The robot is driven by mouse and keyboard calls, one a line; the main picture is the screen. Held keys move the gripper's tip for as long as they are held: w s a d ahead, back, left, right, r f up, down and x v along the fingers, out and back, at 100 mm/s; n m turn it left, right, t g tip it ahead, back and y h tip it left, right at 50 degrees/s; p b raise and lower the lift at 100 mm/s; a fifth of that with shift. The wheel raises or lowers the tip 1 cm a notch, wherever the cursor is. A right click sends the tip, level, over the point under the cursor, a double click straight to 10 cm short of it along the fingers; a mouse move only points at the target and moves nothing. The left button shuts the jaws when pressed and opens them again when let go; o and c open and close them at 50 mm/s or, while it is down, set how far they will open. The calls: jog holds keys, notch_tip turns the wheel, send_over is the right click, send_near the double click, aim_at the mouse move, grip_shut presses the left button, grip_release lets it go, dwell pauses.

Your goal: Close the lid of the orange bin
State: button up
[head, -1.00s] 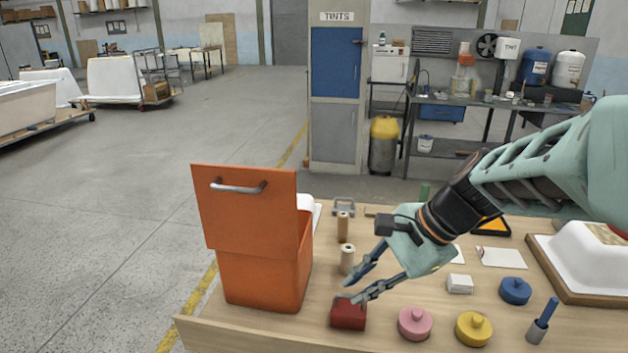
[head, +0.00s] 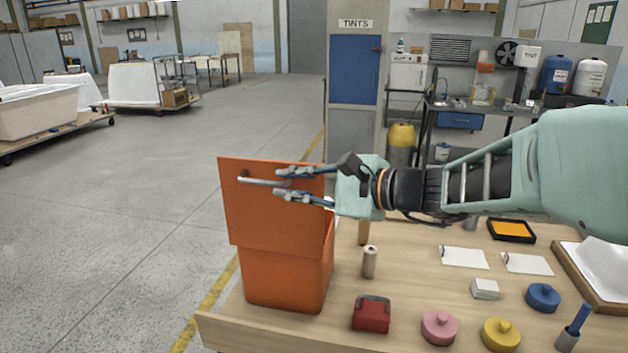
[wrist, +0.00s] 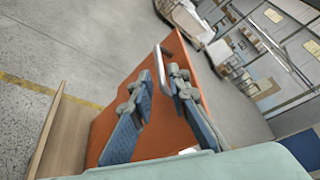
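The orange bin (head: 287,280) stands at the left end of the wooden table. Its lid (head: 262,222) is open and stands roughly upright, with a grey bar handle (head: 252,181) near its top edge. My gripper (head: 277,184) is open at the lid's upper part, its fingers pointing left. In the head view the fingers overlap the handle's right end, one above and one below it. In the wrist view the handle (wrist: 159,70) shows between the open fingertips, with the orange lid (wrist: 165,125) behind. I cannot tell whether the fingers touch the handle.
A wooden spool (head: 369,262) stands right of the bin. Open floor lies left of the table.

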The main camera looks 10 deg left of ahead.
aim_at(268, 183)
jog(key=x, duration=0.6)
jog(key=shift+w+a+f, duration=0.1)
jog(key=shift+w+a, duration=0.05)
jog(key=shift+a, duration=0.15)
grip_shut()
